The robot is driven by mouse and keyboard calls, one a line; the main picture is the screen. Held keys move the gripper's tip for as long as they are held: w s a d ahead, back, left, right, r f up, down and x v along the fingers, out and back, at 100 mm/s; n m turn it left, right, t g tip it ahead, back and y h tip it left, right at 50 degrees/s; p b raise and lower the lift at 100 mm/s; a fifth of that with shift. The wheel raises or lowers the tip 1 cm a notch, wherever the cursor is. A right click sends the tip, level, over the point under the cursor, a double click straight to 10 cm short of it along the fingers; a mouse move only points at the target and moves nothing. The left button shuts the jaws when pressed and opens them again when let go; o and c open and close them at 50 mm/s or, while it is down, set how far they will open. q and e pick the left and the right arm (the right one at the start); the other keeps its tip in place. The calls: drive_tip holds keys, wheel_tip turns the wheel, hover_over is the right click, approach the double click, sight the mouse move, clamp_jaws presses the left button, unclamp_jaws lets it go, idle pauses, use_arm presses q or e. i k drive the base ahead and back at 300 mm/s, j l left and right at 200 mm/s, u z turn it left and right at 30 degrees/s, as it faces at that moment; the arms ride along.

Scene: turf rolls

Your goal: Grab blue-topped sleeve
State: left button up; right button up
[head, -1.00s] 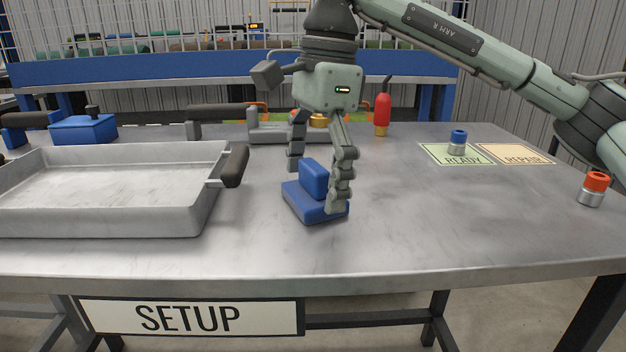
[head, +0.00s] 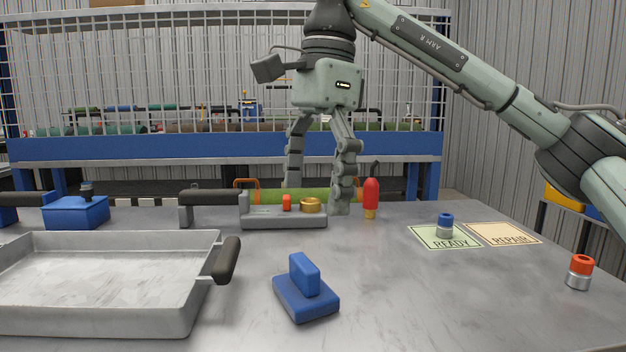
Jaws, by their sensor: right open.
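The blue-topped sleeve (head: 445,226) is a small grey metal cylinder with a blue upper ring. It stands upright on the green READY card (head: 430,244), right of centre in the head view. My right gripper (head: 316,200) is open and empty, its fingers pointing down, well to the left of the sleeve. It appears above the table, beyond a blue block with an upright grip (head: 305,287), and touches neither block nor sleeve. A similar red-topped sleeve (head: 580,272) stands near the right side of the table. My left gripper is not in view.
A grey metal tray (head: 222,262) with a dark handle fills the left front. The tabletop between block and READY card is clear.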

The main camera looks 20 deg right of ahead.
sight(445, 228)
drive_tip(key=z, duration=1.3)
